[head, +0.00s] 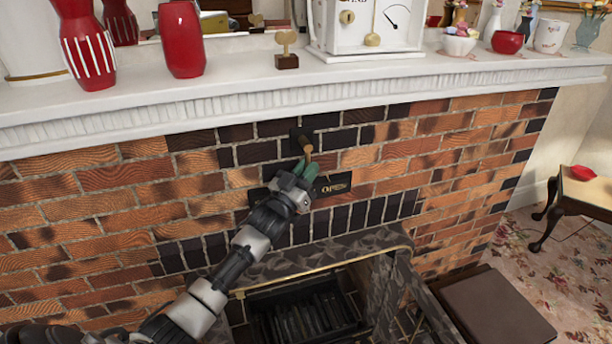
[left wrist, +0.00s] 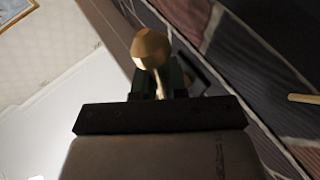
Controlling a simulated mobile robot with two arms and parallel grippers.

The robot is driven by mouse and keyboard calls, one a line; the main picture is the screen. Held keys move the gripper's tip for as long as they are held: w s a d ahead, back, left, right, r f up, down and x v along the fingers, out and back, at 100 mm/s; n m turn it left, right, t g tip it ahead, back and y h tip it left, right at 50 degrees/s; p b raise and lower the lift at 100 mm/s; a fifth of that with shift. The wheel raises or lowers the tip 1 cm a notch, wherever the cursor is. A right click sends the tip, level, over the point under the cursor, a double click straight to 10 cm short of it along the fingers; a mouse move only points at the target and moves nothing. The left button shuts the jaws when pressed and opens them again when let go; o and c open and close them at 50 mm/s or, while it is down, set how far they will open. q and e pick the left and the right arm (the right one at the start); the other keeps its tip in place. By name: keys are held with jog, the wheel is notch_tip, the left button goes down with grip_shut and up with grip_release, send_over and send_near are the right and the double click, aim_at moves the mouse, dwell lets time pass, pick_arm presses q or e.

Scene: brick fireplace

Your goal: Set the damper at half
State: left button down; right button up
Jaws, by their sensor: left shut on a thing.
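The damper handle (head: 306,146) is a small brass-coloured knob on a dark mount in the brick wall, below the mantel. Below it is a dark plate (head: 337,188) whose right part reads "OPEN"; my arm hides its middle. My left gripper (head: 309,168) has green fingertips and is shut on the handle from below. In the left wrist view the rounded end of the damper handle (left wrist: 151,47) stands out between the fingers (left wrist: 168,79). My right gripper is not in view.
A stone-framed firebox (head: 310,262) lies below. A small table (head: 586,190) stands at the right.

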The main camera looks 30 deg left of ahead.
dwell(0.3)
pick_arm(q)
jog(key=c, duration=1.2)
grip_release()
jog(key=shift+o, duration=0.2)
jog(key=b+v, duration=0.1)
jog(key=v, duration=0.9)
jog(key=shift+s+f+b, duration=0.15)
jog(key=shift+s+b, duration=0.15)
jog(key=shift+s, duration=0.1)
